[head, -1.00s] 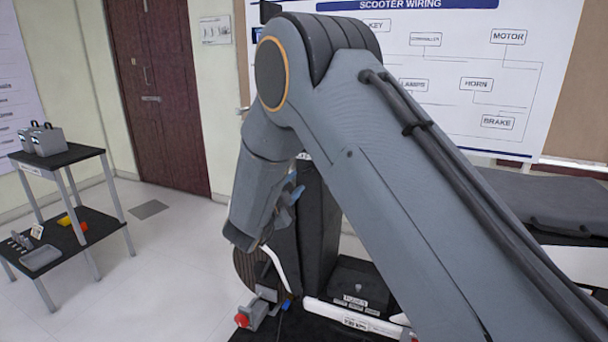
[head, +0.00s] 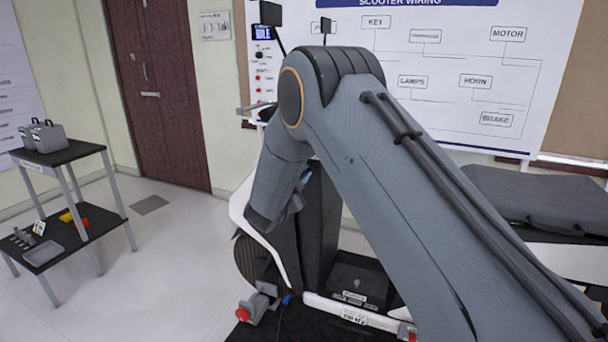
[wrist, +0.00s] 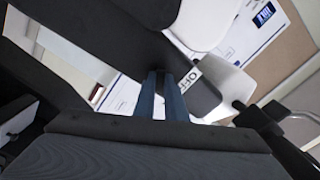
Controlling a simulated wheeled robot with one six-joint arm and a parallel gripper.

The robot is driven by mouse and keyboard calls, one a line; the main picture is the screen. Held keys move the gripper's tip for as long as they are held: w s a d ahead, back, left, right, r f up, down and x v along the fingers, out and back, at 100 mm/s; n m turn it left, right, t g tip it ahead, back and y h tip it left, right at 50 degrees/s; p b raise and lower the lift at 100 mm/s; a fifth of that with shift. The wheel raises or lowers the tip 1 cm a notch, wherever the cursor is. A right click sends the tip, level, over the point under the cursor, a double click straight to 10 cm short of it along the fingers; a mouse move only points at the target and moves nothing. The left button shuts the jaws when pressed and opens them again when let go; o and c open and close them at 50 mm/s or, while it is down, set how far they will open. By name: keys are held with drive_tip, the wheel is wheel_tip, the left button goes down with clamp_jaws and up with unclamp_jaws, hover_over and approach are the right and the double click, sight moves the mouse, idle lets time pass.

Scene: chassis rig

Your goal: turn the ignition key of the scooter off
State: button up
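The scooter stands in the middle of the head view, partly behind my arm. Its white front shield (head: 243,212), black body and mirrors show. The ignition key is not visible in either view. In the wrist view a white label reading "OF…" (wrist: 188,80), cut off by a finger, shows just beyond my fingertips. My gripper (wrist: 165,76) has its two blue-grey fingers close together, with nothing seen held between them. In the head view my gripper (head: 298,190) is mostly hidden by my arm, in front of the scooter's dark body.
A panel reading "IDLE" (head: 263,33) and a scooter wiring board (head: 440,75) are behind the scooter. A black bench (head: 540,200) is at right. A two-tier cart (head: 60,155) stands at left. Floor between cart and scooter is free.

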drive_tip(key=shift+n, duration=0.3)
clamp_jaws()
drive_tip(key=n, duration=0.5)
drive_tip(key=shift+b, duration=0.3)
drive_tip(key=n, duration=0.6)
drive_tip(key=shift+f, duration=0.1)
drive_tip(key=shift+n, duration=0.3)
drive_tip(key=o, duration=0.7)
unclamp_jaws()
drive_tip(key=b+v, duration=0.1)
drive_tip(key=v, duration=0.7)
drive_tip(key=shift+b, duration=0.3)
